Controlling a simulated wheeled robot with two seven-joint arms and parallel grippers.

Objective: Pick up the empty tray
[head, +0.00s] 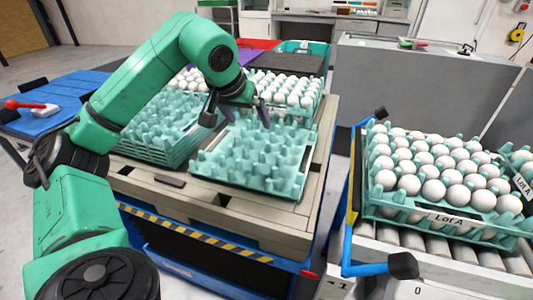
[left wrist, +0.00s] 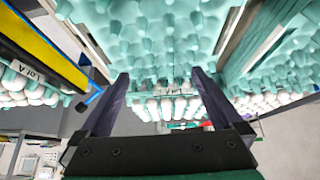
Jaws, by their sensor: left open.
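An empty teal egg tray (head: 250,165) lies on the front right of a wooden platform. My left gripper (head: 236,113) is open above the far part of this tray, fingers pointing down, with nothing between them. In the left wrist view, the two dark fingers of the left gripper (left wrist: 161,88) are spread apart. Teal tray cups (left wrist: 160,35) fill the top of that view. I cannot tell whether the fingers touch the tray. A stack of empty teal trays (head: 150,150) stands close to its left. My right gripper is not in view.
Trays full of white eggs (head: 290,92) stand just behind the empty tray. An egg tray marked Lot A (head: 447,218) rests on rollers (head: 440,252) at the right, beside a blue frame (head: 350,225). A blue table (head: 55,105) stands at the left.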

